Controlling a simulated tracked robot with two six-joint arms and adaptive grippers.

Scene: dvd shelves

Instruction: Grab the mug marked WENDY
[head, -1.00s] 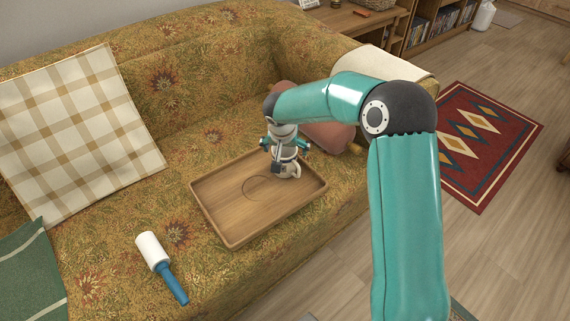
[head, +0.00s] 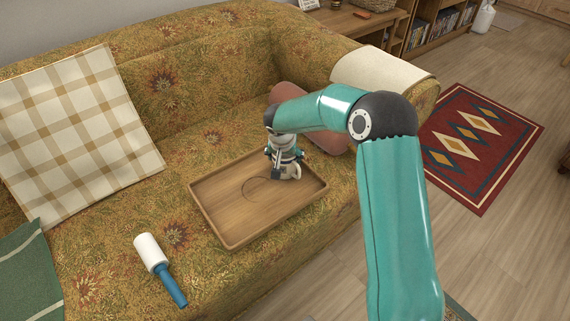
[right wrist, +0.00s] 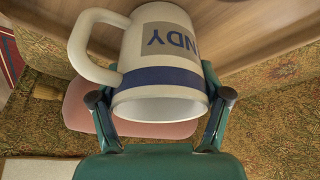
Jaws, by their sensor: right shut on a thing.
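A cream mug (right wrist: 165,60) with a blue band fills the right wrist view, its handle at the left. Part of its label shows upside down and reads "NDY"; the other letters are out of sight. My right gripper (right wrist: 160,98) is shut on the mug near the rim, one finger on each side. In the head view the mug (head: 290,173) is at the back right part of the wooden tray (head: 235,243), partly hidden by my right gripper (head: 286,160). I cannot tell whether it touches the tray. My left gripper is not in view.
The tray lies on a floral sofa (head: 110,255). A lint roller (head: 160,268) with a blue handle lies left of the tray. A pink cushion (head: 330,138) is behind my right gripper. A checked cushion (head: 75,135) leans at the left. The tray's left part is bare.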

